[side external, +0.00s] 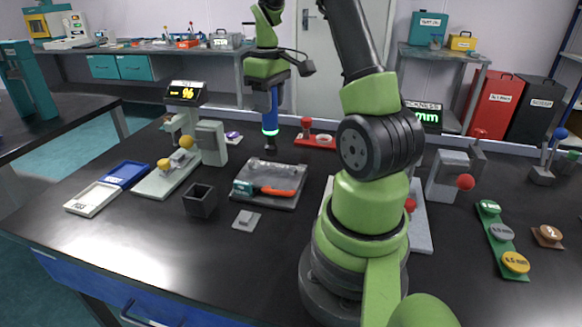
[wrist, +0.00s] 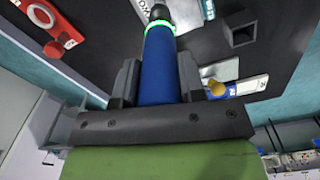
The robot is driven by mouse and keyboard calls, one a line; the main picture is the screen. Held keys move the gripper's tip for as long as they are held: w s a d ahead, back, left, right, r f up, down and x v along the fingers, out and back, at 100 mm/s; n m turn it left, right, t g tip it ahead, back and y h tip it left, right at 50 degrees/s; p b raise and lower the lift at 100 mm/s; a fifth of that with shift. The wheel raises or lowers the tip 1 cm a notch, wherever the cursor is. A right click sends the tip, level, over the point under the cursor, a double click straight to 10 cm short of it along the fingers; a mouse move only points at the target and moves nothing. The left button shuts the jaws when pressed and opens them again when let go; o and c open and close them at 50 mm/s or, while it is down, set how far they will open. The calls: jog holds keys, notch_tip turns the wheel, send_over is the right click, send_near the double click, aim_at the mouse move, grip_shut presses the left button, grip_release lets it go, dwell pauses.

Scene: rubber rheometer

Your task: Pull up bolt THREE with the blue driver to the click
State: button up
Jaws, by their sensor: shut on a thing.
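My gripper (side external: 267,88) is shut on the blue driver (side external: 270,108), which hangs upright with a glowing green-cyan ring near its lower end. In the wrist view my gripper's dark fingers (wrist: 158,78) flank the blue handle (wrist: 158,62), and the lit ring shows past them. A small dark piece (side external: 271,147) is right under the ring in the side view; I cannot tell whether it is the driver's tip or a stand. I cannot make out bolt THREE in either view.
A red fixture with a ball knob (side external: 316,139) stands right of the driver. A grey tray (side external: 258,198) with an orange-handled tool (side external: 277,191) lies in front. An open dark box (side external: 200,199) and a grey-green gauge (side external: 211,142) stand left. A green strip of discs (side external: 501,237) lies right.

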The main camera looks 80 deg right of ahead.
jog(key=s+r, duration=0.1)
jog(key=s, duration=0.2)
jog(key=s+r, duration=0.1)
jog(key=s, duration=0.1)
jog(key=shift+s+r, duration=0.15)
jog(key=shift+r, duration=0.2)
jog(key=shift+f, duration=3.95)
dwell(1.3)
jog(key=shift+r, duration=2.55)
